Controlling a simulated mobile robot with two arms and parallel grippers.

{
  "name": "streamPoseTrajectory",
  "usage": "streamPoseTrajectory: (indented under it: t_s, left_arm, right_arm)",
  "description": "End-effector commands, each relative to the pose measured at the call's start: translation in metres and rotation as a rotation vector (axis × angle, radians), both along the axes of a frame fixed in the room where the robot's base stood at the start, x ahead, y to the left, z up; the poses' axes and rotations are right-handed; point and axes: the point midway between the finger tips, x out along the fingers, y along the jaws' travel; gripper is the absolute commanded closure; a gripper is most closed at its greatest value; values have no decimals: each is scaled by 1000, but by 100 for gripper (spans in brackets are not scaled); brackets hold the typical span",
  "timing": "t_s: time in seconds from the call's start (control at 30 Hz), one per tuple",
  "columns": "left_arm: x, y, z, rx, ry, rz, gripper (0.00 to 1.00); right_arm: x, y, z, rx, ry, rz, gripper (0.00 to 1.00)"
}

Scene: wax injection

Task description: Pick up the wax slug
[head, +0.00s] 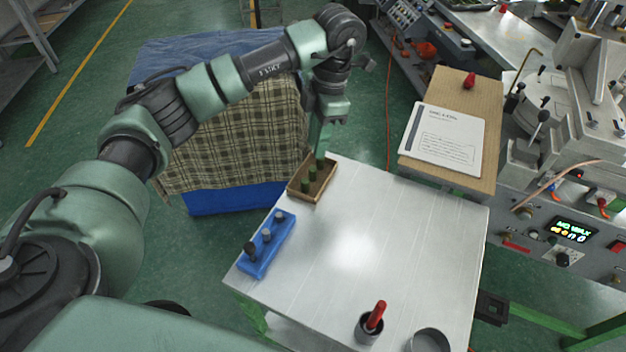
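Several short dark green cylinders, apparently the wax slugs (312,173), stand upright in a row in a small wooden tray (327,186). The tray sits at the far left corner of the white table (385,225). My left gripper (319,146) points down over the far end of the tray, directly at the farthest slug (320,159). Its fingers look narrow and overlap that slug's top in the picture, so I cannot tell whether they touch or hold it. My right gripper is not in view.
A blue holder (267,257) with several dark pegs lies at the table's left edge. A cup with a red-handled tool (375,316) and a round metal container (430,341) stand at the near edge. A paper sheet (444,137) lies on a wooden board at right. The table's middle is clear.

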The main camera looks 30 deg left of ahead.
Motion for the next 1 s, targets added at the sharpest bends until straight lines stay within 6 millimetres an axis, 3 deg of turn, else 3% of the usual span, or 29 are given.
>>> streamPoseTrajectory:
  t_s: [0.03, 0.17, 0.47, 0.7, 1.0]
  left_arm:
    - [0, 0, -11, 0, 0, 0, 72]
    - [-1, 0, -17, 0, 1, 0, 72]
    - [-4, 4, -46, -1, 5, 2, 72]
    - [-6, 7, -82, 0, 4, 0, 72]
    - [-6, 8, -90, 0, -1, 0, 72]
  right_arm:
    - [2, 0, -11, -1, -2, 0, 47]
    - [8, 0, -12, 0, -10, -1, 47]
    - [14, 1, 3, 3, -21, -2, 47]
    - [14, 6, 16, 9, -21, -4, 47]
    - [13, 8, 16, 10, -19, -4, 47]
